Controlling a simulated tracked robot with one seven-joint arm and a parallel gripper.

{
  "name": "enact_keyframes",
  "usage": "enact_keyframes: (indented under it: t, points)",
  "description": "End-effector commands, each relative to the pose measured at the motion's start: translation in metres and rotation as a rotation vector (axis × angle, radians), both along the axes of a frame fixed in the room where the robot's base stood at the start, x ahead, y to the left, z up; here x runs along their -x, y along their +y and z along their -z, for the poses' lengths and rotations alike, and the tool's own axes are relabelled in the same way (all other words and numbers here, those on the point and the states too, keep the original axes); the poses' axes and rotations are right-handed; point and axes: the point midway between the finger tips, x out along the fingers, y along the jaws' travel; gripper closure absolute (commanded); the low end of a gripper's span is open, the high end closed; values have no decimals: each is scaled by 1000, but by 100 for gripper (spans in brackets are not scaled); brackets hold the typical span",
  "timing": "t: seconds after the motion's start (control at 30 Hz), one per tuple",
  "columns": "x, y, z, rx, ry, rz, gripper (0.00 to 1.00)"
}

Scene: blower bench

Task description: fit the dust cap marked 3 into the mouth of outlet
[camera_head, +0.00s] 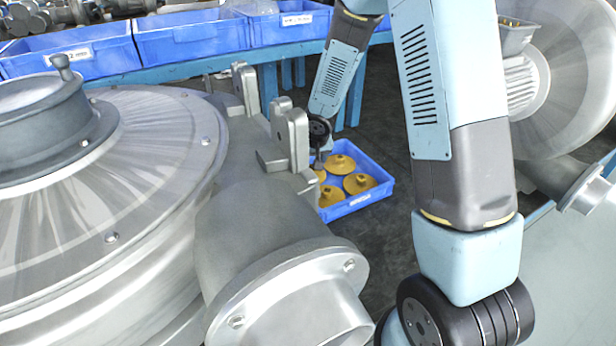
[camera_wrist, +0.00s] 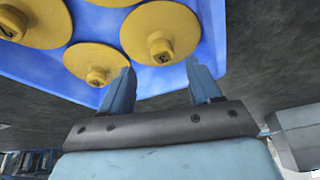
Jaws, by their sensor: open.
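Several yellow dust caps, round discs with a central knob, lie in a blue tray (camera_head: 362,201). In the wrist view one cap (camera_wrist: 180,25) lies just beyond my fingertips, with a small dark mark on its knob. Another cap (camera_wrist: 85,62) is to its left, and a marked one (camera_wrist: 35,15) is at the upper left. I cannot read the marks surely, so I cannot tell which is 3. My gripper (camera_wrist: 159,67) is open and empty at the tray's edge; in the head view it is mostly hidden behind the blower. The outlet (camera_head: 290,290) is a grey flanged pipe in front.
The large grey blower (camera_head: 120,230) fills the left, with upright lugs (camera_head: 290,135) between the outlet and the tray. Blue bins (camera_head: 190,40) stand on a bench (camera_head: 215,62) behind. Another blower (camera_head: 570,80) stands right. Dark floor around the tray is clear.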

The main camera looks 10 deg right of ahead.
Motion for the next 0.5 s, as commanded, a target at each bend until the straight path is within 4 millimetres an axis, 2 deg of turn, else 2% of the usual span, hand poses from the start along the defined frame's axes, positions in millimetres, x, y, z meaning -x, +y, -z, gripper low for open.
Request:
enact_keyframes:
  t: [0.3,0.5]
  points:
    - [-11,6,30,1,2,-3,37]
    - [-14,7,38,1,1,-1,37]
